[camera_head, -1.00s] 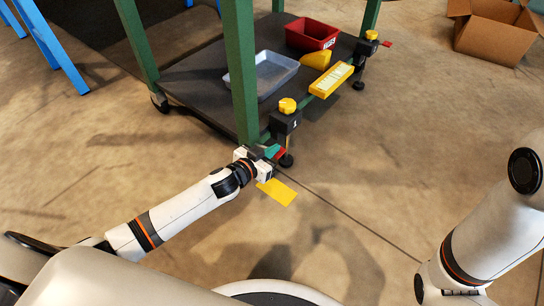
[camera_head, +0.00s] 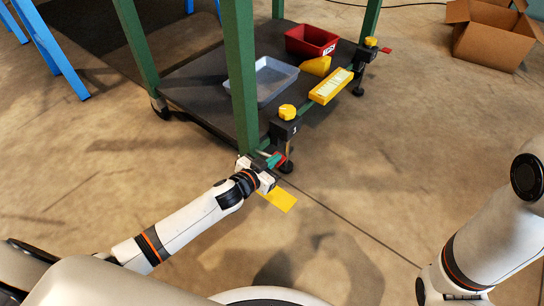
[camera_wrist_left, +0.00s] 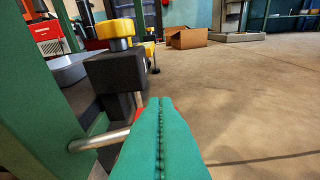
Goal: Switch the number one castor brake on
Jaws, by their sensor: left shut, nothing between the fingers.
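The number one castor brake has a black block (camera_head: 284,131) marked 1, with a yellow knob (camera_head: 287,112) on top, at the near corner of the green-legged cart. A small red lever part (camera_head: 283,156) shows low by the block, mostly hidden by my fingers. My left gripper (camera_head: 273,160) is shut and empty, right beside that lever; I cannot tell if it touches. In the left wrist view the teal fingers (camera_wrist_left: 160,140) cover most of the red part, with the black block (camera_wrist_left: 115,75) beyond to the left. My right gripper is out of view; only its arm shows.
A second castor brake with a yellow knob (camera_head: 370,41) and red lever (camera_head: 386,50) stands at the far corner. The lower shelf holds a grey tray (camera_head: 262,78) and a red bin (camera_head: 311,42). A metal rod (camera_wrist_left: 100,140) lies left of my fingers.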

